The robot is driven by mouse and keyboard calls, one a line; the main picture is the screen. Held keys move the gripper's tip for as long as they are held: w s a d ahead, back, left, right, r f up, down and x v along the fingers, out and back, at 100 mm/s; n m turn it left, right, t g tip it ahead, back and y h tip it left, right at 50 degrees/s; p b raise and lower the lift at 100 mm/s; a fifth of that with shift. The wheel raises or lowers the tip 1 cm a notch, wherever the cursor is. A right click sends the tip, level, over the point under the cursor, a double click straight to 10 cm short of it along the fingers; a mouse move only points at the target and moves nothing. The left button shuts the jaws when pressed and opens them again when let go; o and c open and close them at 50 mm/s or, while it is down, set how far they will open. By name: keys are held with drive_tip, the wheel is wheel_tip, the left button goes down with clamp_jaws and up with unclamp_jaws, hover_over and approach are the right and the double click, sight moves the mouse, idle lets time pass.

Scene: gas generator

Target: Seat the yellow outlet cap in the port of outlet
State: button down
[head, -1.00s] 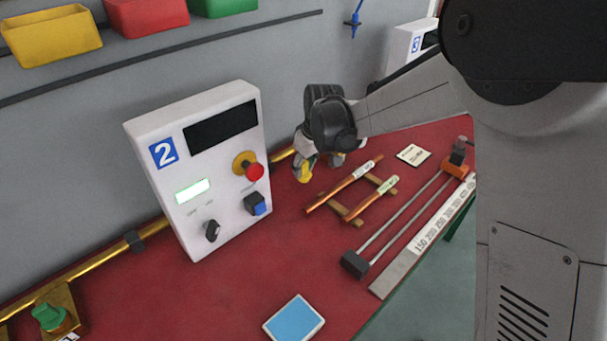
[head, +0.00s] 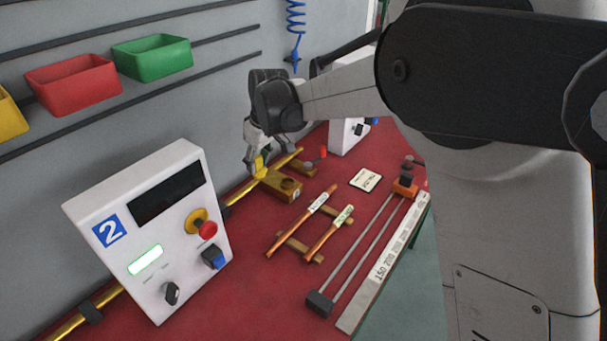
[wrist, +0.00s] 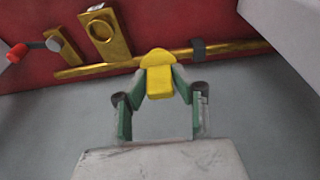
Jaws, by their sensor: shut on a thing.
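The yellow outlet cap (head: 260,165) is held between the fingertips of my gripper (head: 267,162). In the wrist view the cap (wrist: 158,78) shows between the green-padded fingers, with its rounded end toward the pipe. A brass outlet block (head: 271,187) sits on the red bench, with an open round port (head: 290,184) on top. The cap appears above and left of the port, apart from it. The wrist view shows the block (wrist: 112,48) and its port (wrist: 98,30) beyond the cap, up and to the left.
A brass pipe (head: 240,193) runs along the wall behind. The white control panel 2 (head: 150,230) stands left. A red-handled valve (head: 314,160) is right of the block. Copper tubes on wooden rests (head: 302,250) lie in front. Bare red bench shows between panel and tubes.

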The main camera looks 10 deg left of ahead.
drive_tip(key=w+d+f, duration=0.1)
drive_tip(key=w+f, duration=0.1)
drive_tip(key=w, duration=0.1)
drive_tip(key=w+d+f, duration=0.2)
drive_tip(key=w, duration=0.1)
drive_tip(key=w+d+f+p, duration=0.1)
drive_tip(key=w+f, duration=0.1)
drive_tip(key=w, duration=0.1)
drive_tip(key=shift+w+d+f, duration=0.25)
drive_tip(key=shift+d+f, duration=0.05)
drive_tip(key=shift+d, duration=0.1)
drive_tip(key=shift+f+p, duration=0.35)
drive_tip(key=shift+f, duration=1.75)
drive_tip(key=shift+f, duration=0.1)
drive_tip(key=c, duration=1.4)
unclamp_jaws()
drive_tip(key=shift+c, duration=0.2)
drive_tip(key=v, duration=1.2)
drive_tip(key=shift+b, duration=0.4)
